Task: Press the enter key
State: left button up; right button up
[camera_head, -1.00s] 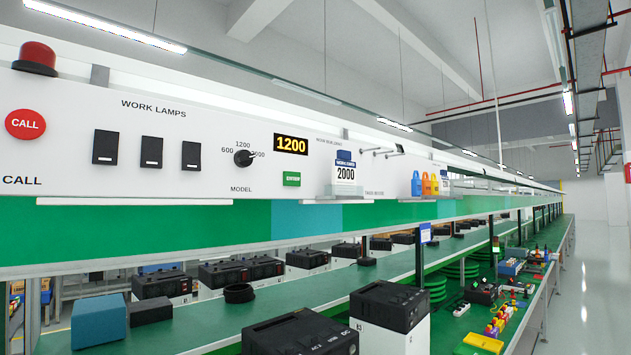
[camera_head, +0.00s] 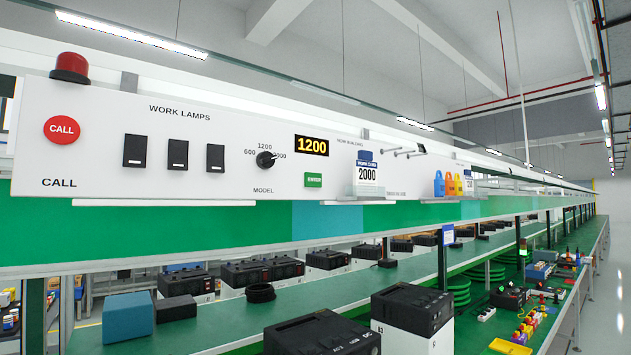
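The enter key (camera_head: 314,180) is a small green rectangular button with white lettering on the white control panel (camera_head: 225,182). It sits just below the display (camera_head: 312,146), which reads 1200 in yellow. Nothing covers the key. Neither of my grippers shows in the head view.
The panel also carries a red CALL button (camera_head: 62,130) and black lamp switches (camera_head: 178,154). A card marked 2000 (camera_head: 367,172) stands on a small ledge right of the key. Black machines (camera_head: 322,336) line the green bench below.

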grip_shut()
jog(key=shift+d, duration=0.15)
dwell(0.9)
